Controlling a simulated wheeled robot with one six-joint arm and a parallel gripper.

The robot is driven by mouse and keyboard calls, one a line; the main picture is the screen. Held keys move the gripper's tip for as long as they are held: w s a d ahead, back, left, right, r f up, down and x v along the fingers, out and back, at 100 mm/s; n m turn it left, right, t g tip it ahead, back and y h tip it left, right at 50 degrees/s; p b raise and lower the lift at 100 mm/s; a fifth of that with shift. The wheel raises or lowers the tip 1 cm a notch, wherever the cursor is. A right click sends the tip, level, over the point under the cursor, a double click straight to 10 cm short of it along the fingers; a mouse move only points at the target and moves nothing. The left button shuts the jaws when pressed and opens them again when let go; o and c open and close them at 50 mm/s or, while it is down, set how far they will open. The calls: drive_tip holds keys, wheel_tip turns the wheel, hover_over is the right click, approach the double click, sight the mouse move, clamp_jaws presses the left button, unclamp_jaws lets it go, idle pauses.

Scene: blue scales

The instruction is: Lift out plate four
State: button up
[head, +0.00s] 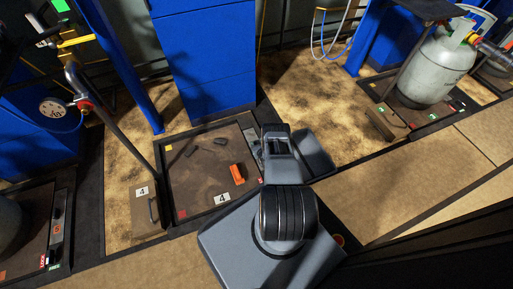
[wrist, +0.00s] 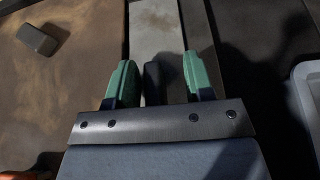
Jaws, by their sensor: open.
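Plate four (head: 205,168) is a brown, square, dark-framed scale plate at floor level in the head view, marked with a white "4" label (head: 222,197). It lies flat. Its surface also fills the left of the wrist view (wrist: 75,75). My gripper (wrist: 155,80) is at the plate's right side, with its green fingertips apart. A dark, rounded, handle-like piece (wrist: 153,82) stands between the fingers, in front of a light metal strip (wrist: 155,30). I cannot tell whether the fingers touch it. In the head view my arm hides the fingertips and most of that strip.
An orange object (head: 237,174) and a few small dark blocks (head: 219,142) lie on the plate. A smaller "4" cover with a handle (head: 146,212) is at its left. A blue cabinet (head: 207,60) stands behind. A grey gas cylinder (head: 430,72) stands at far right.

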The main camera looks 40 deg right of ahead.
drive_tip(key=shift+w+a, duration=0.15)
drive_tip(key=shift+a, duration=0.15)
drive_tip(key=c, duration=0.3)
drive_tip(key=shift+d, duration=0.1)
clamp_jaws()
drive_tip(key=shift+r, duration=0.1)
